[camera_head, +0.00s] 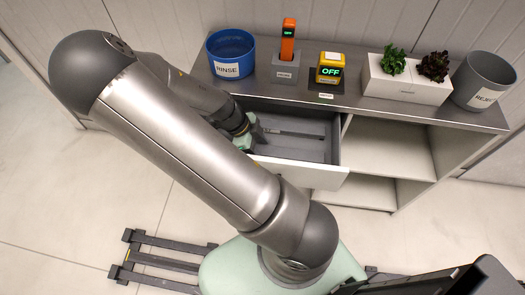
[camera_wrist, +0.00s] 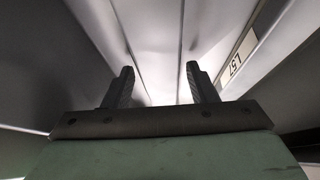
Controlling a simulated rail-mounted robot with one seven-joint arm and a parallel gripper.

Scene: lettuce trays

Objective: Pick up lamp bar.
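My gripper (camera_wrist: 160,80) shows in the wrist view with its two dark fingers apart and nothing seen between them. In the head view my gripper (camera_head: 243,141) is at the left end of the open drawer (camera_head: 322,176), partly hidden by my arm. A thin dark strip (camera_head: 294,133) lies along the drawer floor to the right of the gripper. I cannot tell for sure whether it is the lamp bar. No lamp bar is clearly seen in the wrist view, which shows pale and grey panels and a label reading "L57" (camera_wrist: 237,55).
On the countertop stand a blue RINSE tub (camera_head: 231,55), an orange device in a grey holder (camera_head: 287,45), a yellow OFF box (camera_head: 331,69), a white planter with lettuce (camera_head: 405,88) and a grey REJECT bin (camera_head: 484,82). Open shelves (camera_head: 385,145) are right of the drawer.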

